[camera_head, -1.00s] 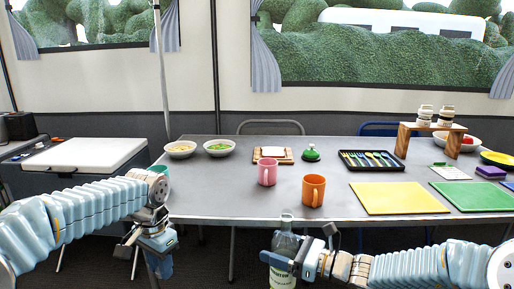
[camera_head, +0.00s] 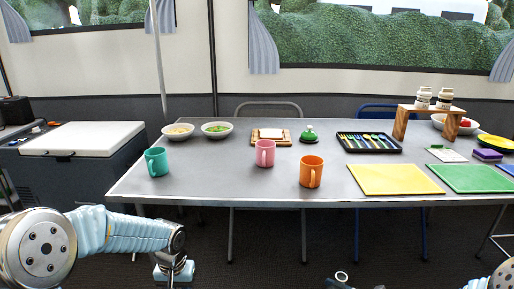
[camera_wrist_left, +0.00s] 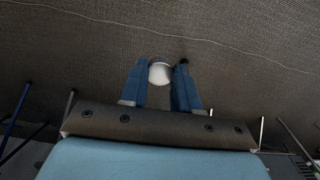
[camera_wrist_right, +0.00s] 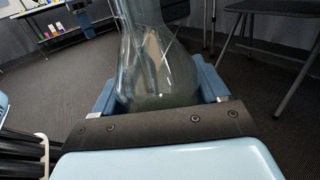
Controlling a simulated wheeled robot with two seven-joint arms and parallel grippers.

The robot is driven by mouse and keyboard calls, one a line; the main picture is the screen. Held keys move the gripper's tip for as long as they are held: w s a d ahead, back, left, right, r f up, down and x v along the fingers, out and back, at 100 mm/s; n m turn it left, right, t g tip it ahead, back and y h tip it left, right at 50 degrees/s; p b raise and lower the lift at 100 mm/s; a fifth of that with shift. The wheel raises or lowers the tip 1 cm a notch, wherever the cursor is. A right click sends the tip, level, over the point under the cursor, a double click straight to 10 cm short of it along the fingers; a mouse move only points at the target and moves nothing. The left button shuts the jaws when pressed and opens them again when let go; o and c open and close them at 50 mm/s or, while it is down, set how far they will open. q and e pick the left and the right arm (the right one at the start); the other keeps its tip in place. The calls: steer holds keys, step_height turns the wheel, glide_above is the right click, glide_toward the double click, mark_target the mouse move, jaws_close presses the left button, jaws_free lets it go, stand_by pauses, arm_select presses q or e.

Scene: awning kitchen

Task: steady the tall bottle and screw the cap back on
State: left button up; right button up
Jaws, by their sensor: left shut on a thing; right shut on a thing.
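The tall clear glass bottle (camera_wrist_right: 158,62) fills the middle of the right wrist view. My right gripper (camera_wrist_right: 160,88) is shut on it, one finger on each side. In the head view only the bottle's round mouth (camera_head: 342,276) shows at the bottom edge; its body is out of frame. The mouth looks uncapped. My left gripper (camera_wrist_left: 160,80) is shut on a round white cap (camera_wrist_left: 160,73), held between its fingertips above the floor. In the head view the left gripper (camera_head: 173,272) is low at the left, apart from the bottle; the cap is hidden there.
The grey table (camera_head: 230,180) lies beyond both grippers. A teal mug (camera_head: 157,162), a pink mug (camera_head: 265,153) and an orange mug (camera_head: 311,172) stand on it, near a yellow board (camera_head: 395,180). Open floor (camera_head: 270,250) lies between the grippers.

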steer(key=shift+a, duration=0.1)
steer(key=w+a+f+n+g+y, duration=0.1)
steer(key=a+n+g, duration=0.3)
steer(key=a+g, duration=0.2)
steer(key=w+a+f+n+g+y, duration=0.1)
steer(key=a+n+g, duration=0.3)
steer(key=a, duration=0.5)
steer(key=shift+a+g+y, duration=0.3)
steer(key=shift+g+y, duration=0.4)
steer(key=shift+g, duration=0.4)
arm_select(q)
steer(key=w+d+r+m, duration=0.1)
steer(key=d+r, duration=0.7)
steer(key=d, duration=0.5)
steer(key=w+d+r+m, duration=0.1)
steer(key=d+r, duration=0.7)
steer(key=d, duration=0.5)
steer(key=shift+d+r, duration=0.2)
steer(key=shift+d, duration=0.05)
steer(key=shift+w+f, duration=0.1)
steer(key=shift+f, duration=0.05)
